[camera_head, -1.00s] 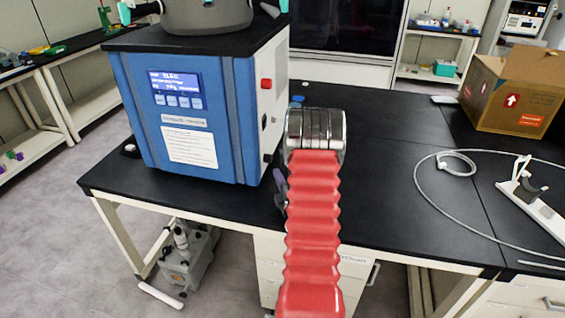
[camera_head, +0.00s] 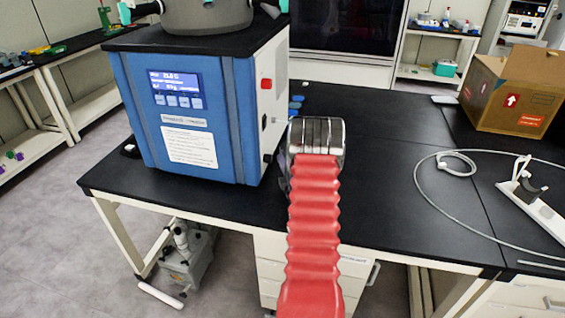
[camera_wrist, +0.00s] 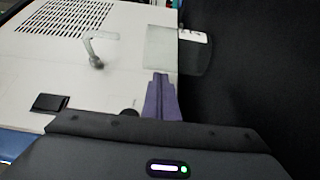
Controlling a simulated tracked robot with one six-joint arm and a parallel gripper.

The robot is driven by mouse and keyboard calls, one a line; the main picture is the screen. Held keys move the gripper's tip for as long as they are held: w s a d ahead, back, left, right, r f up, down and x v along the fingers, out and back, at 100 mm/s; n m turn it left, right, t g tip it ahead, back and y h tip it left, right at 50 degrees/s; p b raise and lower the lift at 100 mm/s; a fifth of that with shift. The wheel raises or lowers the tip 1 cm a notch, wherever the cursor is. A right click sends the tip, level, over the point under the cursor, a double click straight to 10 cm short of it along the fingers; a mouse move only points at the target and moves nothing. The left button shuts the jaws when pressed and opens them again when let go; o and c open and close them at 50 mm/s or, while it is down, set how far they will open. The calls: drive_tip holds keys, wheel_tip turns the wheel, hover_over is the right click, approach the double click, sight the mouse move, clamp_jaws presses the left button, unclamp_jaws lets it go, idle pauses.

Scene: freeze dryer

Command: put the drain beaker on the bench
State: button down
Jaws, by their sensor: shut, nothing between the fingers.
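The freeze dryer is a blue cabinet (camera_head: 185,120) with a lit display, standing on the black bench (camera_head: 375,200). My gripper (camera_wrist: 162,98) has purple fingers, shut and empty, in front of the dryer's pale side panel (camera_wrist: 60,45) in the wrist view. A small grey bent spout (camera_wrist: 97,55) sticks out of that panel, ahead and left of the fingertips.
Blue round items (camera_head: 296,102) sit behind my wrist. A cardboard box (camera_head: 515,90) and a looped cable (camera_head: 420,185) are on the right.

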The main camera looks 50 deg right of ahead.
drive_tip(key=shift+s+d, duration=0.2)
drive_tip(key=shift+d, duration=0.35)
drive_tip(key=shift+s+d, duration=0.2)
drive_tip(key=shift+d, duration=0.3)
drive_tip(key=shift+s, duration=0.1)
drive_tip(key=v, duration=1.3)
drive_tip(key=shift+s+a, duration=0.2)
drive_tip(key=shift+s, duration=0.1)
drive_tip(key=shift+w+r, duration=0.1)
